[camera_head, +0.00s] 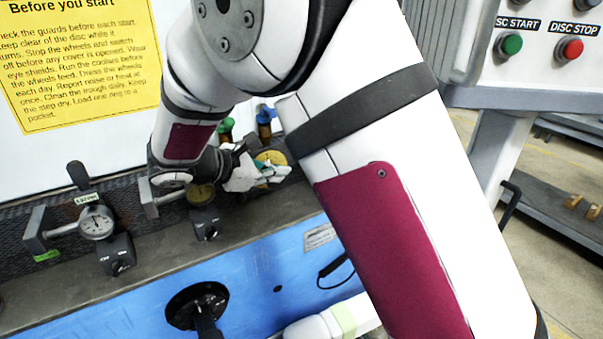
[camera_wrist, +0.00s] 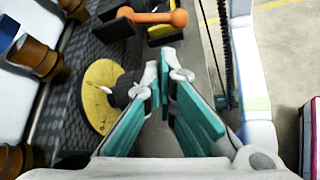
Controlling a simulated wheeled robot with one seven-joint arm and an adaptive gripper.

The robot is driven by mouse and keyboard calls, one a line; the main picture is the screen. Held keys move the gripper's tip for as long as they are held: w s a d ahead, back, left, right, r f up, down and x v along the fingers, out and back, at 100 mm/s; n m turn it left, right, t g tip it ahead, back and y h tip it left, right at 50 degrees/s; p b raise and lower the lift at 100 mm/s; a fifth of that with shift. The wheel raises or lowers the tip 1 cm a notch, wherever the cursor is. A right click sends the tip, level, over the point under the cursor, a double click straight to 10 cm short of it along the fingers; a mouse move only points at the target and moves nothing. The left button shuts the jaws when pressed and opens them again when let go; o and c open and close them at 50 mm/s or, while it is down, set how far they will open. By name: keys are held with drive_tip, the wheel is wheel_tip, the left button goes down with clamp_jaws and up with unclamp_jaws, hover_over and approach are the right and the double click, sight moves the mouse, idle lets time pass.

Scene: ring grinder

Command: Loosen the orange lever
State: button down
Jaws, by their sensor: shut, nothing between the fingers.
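The orange lever (camera_wrist: 158,17) shows at the top of the wrist view, a short bar with rounded ends lying roughly crosswise beside a black and yellow part. I cannot make it out in the head view, where my arm covers much of the bench. My gripper (camera_wrist: 163,82) has teal finger pads that come together at the tips, shut and empty. The tips are apart from the lever in the picture, below it. In the head view my gripper (camera_head: 268,177) is over the back ledge of the bench.
A yellow disc (camera_wrist: 102,97) with a dark knob lies just left of my fingers. Brown cylindrical parts (camera_wrist: 35,55) stand at the far left. Dial gauges (camera_head: 97,223) line the ledge (camera_head: 160,250). Green and red buttons (camera_head: 569,49) are on a panel at right.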

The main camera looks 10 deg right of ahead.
drive_tip(key=x, duration=1)
drive_tip(key=shift+a, duration=0.1)
drive_tip(key=shift+s+r, duration=0.1)
drive_tip(key=shift+s+d+r, duration=0.25)
drive_tip(key=shift+s+r, duration=0.05)
drive_tip(key=shift+r, duration=0.35)
drive_tip(key=shift+r+p, duration=0.15)
drive_tip(key=shift+p, duration=0.15)
